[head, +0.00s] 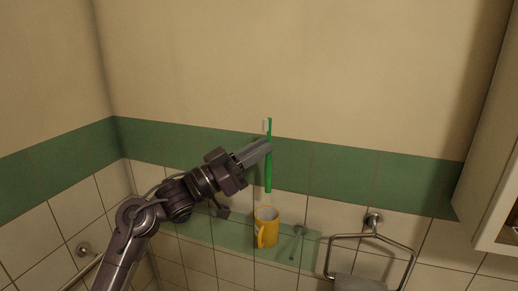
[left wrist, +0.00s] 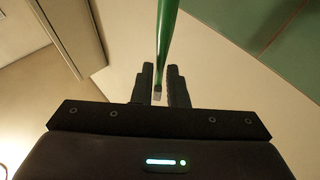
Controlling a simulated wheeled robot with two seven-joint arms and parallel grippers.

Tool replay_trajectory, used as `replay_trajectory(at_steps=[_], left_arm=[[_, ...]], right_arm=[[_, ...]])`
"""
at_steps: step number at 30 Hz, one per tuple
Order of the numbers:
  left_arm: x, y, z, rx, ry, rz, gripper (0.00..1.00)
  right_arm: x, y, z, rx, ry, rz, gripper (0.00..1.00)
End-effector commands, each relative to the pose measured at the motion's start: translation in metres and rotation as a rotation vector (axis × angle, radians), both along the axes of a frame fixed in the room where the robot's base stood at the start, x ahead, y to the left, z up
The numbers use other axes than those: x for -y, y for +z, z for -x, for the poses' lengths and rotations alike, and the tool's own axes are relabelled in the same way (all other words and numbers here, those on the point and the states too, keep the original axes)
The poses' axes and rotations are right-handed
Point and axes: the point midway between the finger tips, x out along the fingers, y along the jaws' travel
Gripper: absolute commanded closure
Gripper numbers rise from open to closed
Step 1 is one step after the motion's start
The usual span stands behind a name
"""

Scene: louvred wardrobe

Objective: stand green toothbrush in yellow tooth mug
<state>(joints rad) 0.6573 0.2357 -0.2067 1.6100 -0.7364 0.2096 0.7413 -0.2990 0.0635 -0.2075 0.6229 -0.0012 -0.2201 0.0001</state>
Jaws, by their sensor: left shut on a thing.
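The green toothbrush (head: 268,172) is upright in the head view, with its white bristles at the top. My left gripper (head: 268,146) is shut on its upper part, below the head. The yellow tooth mug (head: 267,227) stands upright on a glass shelf, below the brush, with its handle toward the front. The brush's lower end shows above the mug and apart from it in the picture. In the left wrist view, the green toothbrush (left wrist: 167,35) runs up from between the two dark fingers of the left gripper (left wrist: 160,82). My right gripper is not in view.
The glass shelf (head: 200,229) runs along the tiled wall. A metal holder (head: 299,238) is just right of the mug. A towel ring (head: 373,236) with a grey towel (head: 358,283) hangs farther right. A white cabinet (head: 490,150) juts in at the right edge.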

Motion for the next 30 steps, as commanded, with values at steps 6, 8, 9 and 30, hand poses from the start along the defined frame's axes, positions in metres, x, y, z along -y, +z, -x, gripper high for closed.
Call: replay_trajectory(at_steps=[6,8,9,30], left_arm=[[0.0,-0.022,0.0,-0.001,0.0,0.0,1.0],[0.0,-0.027,0.0,-0.001,0.0,0.0,1.0],[0.0,-0.03,0.0,-0.001,0.0,0.0,1.0],[0.0,-0.085,0.0,-0.001,0.0,0.0,1.0]], right_arm=[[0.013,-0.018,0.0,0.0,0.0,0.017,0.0],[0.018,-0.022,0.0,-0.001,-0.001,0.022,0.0],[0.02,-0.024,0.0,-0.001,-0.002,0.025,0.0],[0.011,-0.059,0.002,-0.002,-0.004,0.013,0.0]])
